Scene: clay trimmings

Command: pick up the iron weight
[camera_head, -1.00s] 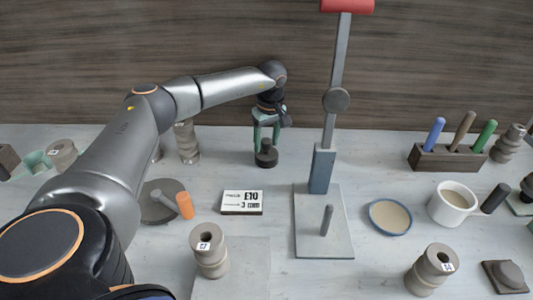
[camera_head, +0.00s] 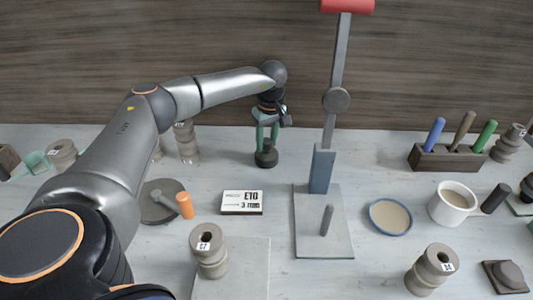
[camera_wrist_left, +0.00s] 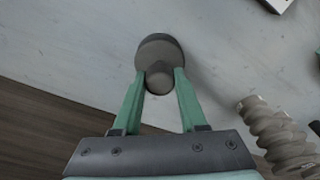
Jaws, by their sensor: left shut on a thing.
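The iron weight (camera_head: 266,158) is a small dark grey disc with a knob on top. It stands upright at the back of the table, below the wall. My left gripper (camera_head: 266,143) reaches down over it from above, with its green fingers shut on the knob. In the left wrist view the weight (camera_wrist_left: 158,48) sits between the fingertips of the gripper (camera_wrist_left: 160,82), one finger on each side of the knob. The weight appears to rest on the table. My right gripper is not in view.
An upright post (camera_head: 322,168) on a grey base plate (camera_head: 310,243) stands to the right. A ribbed clay piece (camera_head: 187,142) stands to the left of the weight. A wooden holder (camera_head: 447,158) with colored handles is at the back right.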

